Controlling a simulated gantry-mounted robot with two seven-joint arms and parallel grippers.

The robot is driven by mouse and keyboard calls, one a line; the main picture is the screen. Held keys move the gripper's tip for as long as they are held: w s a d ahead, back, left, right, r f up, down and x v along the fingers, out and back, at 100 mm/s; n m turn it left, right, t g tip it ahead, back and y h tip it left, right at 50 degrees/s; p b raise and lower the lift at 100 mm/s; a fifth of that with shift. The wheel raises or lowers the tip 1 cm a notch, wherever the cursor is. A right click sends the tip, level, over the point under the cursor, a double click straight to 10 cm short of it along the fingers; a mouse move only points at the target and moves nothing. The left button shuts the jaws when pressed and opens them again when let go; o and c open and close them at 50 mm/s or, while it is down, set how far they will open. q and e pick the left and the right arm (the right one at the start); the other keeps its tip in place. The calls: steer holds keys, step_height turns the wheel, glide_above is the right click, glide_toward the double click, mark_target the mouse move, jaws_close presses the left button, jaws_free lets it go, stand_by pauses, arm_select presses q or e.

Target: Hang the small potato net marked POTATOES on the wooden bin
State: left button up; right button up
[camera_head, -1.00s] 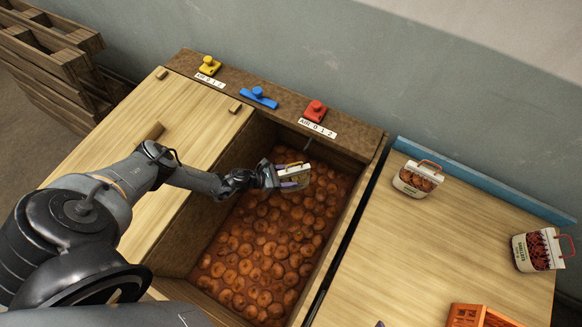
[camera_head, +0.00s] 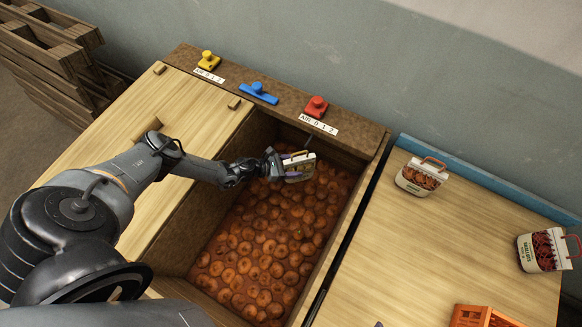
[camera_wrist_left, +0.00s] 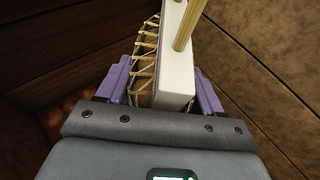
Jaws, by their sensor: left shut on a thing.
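My left gripper (camera_head: 284,167) is shut on a small potato net (camera_head: 300,168), a pale bag with a tan handle, and holds it inside the far end of the wooden bin (camera_head: 345,215), over the potatoes. In the left wrist view the gripper's purple fingers (camera_wrist_left: 160,85) clasp the net (camera_wrist_left: 178,60) from both sides; its white band, netting and wooden handle show. Its lettering is not readable. A thin metal hook (camera_head: 307,143) on the bin's back wall is just above the net's handle; I cannot tell whether they touch. My right gripper is not in view.
The bin's back ledge carries yellow (camera_head: 208,60), blue (camera_head: 258,92) and red (camera_head: 316,106) knobbed pieces. Two other sacks (camera_head: 421,177) (camera_head: 544,250) and an orange crate (camera_head: 480,316) stand on the right table. The left wooden top is mostly clear.

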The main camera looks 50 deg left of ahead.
arm_select(q)
steer(key=w+a+f+b, duration=0.1)
steer(key=w+b, duration=0.4)
steer(key=w, duration=0.1)
steer(key=shift+a+f, duration=0.3)
steer(key=shift+a, duration=0.1)
stand_by(0.5)
steer(key=shift+w+f, duration=0.1)
stand_by(0.3)
steer(key=shift+a, duration=0.1)
stand_by(0.8)
steer(key=o, duration=1.7)
steer(key=shift+f, duration=0.1)
steer(key=shift+f, duration=0.1)
